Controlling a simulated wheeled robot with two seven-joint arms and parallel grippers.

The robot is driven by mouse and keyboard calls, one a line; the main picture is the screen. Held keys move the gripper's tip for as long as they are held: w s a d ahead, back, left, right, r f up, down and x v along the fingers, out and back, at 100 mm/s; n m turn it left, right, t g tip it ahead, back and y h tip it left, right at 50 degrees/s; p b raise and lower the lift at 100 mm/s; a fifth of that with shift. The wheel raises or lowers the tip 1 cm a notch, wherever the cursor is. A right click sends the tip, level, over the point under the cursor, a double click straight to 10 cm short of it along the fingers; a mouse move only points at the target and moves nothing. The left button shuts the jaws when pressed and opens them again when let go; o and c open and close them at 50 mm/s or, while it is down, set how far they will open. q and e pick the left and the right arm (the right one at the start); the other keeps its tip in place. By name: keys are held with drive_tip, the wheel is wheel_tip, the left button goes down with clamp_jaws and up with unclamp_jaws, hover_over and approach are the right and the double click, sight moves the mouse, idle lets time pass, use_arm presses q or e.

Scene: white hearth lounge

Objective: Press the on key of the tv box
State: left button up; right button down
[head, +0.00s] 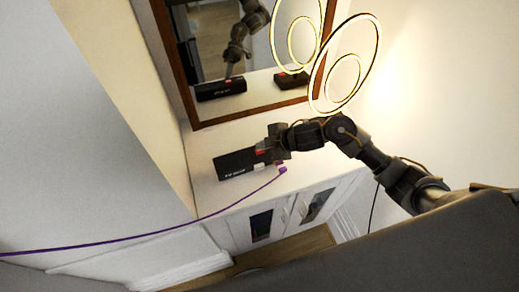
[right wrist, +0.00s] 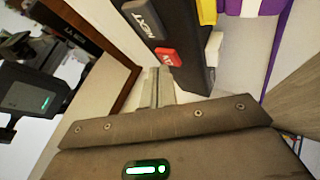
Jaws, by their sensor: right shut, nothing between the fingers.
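The tv box (head: 236,164) is a long black box lying on the white cabinet top. In the right wrist view the tv box (right wrist: 189,50) shows a dark key marked NEXT (right wrist: 143,19) and a red key (right wrist: 168,57) near its edge; the red key's lettering is hard to read. My right gripper (head: 266,148) is at the right end of the box. In the right wrist view its shut, empty fingertips (right wrist: 158,74) are close to the red key, just below it in the picture. I cannot tell whether they touch it. My left gripper is not in view.
A wood-framed mirror (head: 190,60) stands behind the box and reflects the box and my arm. A ring lamp (head: 345,62) stands right of it. A purple cable with a plug (head: 282,170) lies in front of the box. A wall is at the left.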

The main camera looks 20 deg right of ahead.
sight(263, 151)
drive_tip(key=shift+f+b, duration=0.3)
drive_tip(key=shift+f, duration=0.15)
idle(0.4)
idle(0.3)
drive_tip(key=shift+r+p, duration=0.9)
drive_tip(key=shift+p, duration=0.15)
wheel_tip(263, 151, up, 5)
drive_tip(key=p, duration=0.5)
idle(0.6)
